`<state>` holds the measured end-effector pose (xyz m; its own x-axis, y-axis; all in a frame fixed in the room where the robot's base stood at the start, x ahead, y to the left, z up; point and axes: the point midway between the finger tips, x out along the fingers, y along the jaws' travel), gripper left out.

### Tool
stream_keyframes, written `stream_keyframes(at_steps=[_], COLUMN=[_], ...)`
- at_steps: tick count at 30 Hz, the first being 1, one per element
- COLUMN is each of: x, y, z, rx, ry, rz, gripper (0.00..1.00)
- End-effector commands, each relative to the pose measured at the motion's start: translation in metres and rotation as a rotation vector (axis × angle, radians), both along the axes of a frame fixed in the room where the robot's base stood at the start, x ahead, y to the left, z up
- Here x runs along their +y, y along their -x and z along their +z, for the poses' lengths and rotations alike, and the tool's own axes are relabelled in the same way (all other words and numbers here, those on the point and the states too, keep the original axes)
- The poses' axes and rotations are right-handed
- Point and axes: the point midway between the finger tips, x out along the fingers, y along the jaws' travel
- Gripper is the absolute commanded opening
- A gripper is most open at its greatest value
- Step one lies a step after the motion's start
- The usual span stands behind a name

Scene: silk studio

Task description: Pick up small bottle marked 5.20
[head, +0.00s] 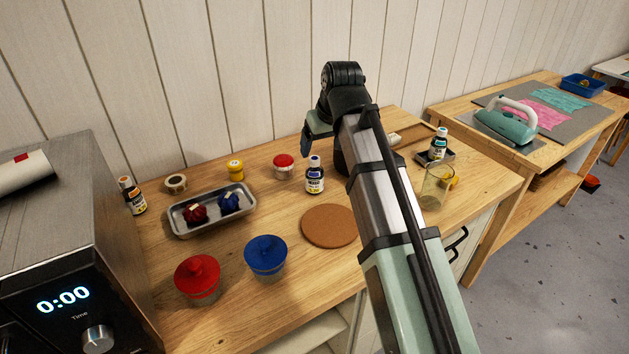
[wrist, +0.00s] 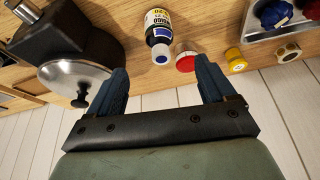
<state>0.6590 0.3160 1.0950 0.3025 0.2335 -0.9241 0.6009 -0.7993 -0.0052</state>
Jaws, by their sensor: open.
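A small bottle (head: 315,178) with a dark blue and yellow label and a blue-topped cap stands upright mid-table. In the wrist view the bottle (wrist: 157,28) lies ahead of the gap between my fingers; its label ends in what looks like 20. Two similar small bottles stand at the left (head: 134,198) and at the right on a dark tray (head: 438,145); their markings are too small to read. My gripper (wrist: 163,78) is open and empty, behind and above the bottle, not touching it. In the head view my arm hides part of it.
A dark pot with a metal lid (wrist: 72,80) is close on the other side. A metal tray (head: 187,231), cork mat (head: 331,226) and red and blue lidded pots are nearby.

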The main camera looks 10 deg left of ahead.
Motion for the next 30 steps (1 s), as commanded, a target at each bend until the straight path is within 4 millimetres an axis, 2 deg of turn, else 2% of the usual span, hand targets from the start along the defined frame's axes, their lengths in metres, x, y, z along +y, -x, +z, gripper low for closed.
stream_keyframes(at_steps=[9,15,26,30], x=[0.010,0.015,0.018,0.021], y=[-0.014,-0.021,-0.025,-0.028], z=[-0.043,-0.064,-0.076,-0.088], rx=[0.002,0.001,-0.001,0.002], ry=[0.001,0.000,-0.001,0.001], rz=[-0.001,-0.001,-0.001,-0.001], gripper=[0.83,0.83,0.83,0.83])
